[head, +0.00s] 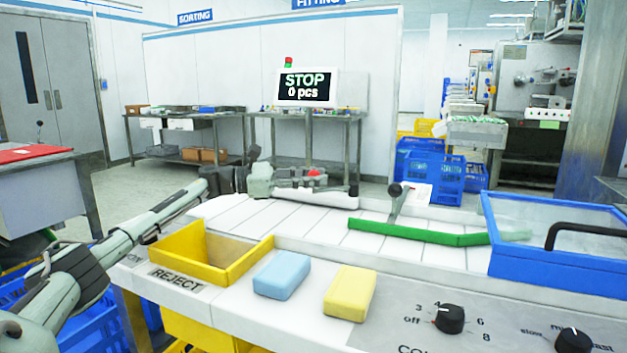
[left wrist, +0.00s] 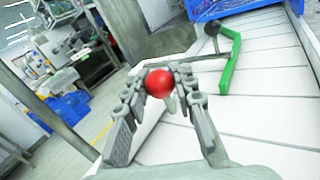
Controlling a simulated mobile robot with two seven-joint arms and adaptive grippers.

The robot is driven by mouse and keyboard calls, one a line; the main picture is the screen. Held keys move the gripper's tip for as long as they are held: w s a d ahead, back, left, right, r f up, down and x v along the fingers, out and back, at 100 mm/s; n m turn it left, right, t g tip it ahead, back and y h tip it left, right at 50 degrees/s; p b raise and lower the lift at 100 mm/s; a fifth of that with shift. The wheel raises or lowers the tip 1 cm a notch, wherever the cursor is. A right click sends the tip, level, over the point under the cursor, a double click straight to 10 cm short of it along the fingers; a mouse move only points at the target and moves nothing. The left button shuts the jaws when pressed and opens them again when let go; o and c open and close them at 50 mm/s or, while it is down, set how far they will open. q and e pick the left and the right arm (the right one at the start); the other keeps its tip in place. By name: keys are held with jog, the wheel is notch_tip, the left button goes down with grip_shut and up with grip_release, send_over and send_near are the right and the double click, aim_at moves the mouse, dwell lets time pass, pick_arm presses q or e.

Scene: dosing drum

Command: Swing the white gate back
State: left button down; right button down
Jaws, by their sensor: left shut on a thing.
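The white gate (head: 328,200) is a low pale bar at the far side of the white slatted conveyor, left of the green gate (head: 420,234). Its red ball knob (head: 316,173) also shows in the left wrist view (left wrist: 159,83), between the fingers. My left gripper (head: 303,175) reaches across from the left and is shut on the red knob. It also shows in the left wrist view (left wrist: 160,88). The gripper and fingers hide part of the gate's handle. The green gate lies slanted over the belt with a black-knobbed lever. My right gripper is not in view.
A yellow reject bin (head: 192,273) stands at the near left edge. A blue block (head: 282,276) and a yellow block (head: 349,293) lie on the front ledge, left of a dial (head: 450,319). A blue-framed box (head: 553,264) stands at the right. The belt between the gates is clear.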

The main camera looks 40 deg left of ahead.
pick_arm(q)
jog(key=shift+a, duration=0.1)
dwell(0.3)
jog(key=c, duration=1.2)
grip_release()
jog(key=v, duration=1.2)
jog(key=shift+a, duration=0.1)
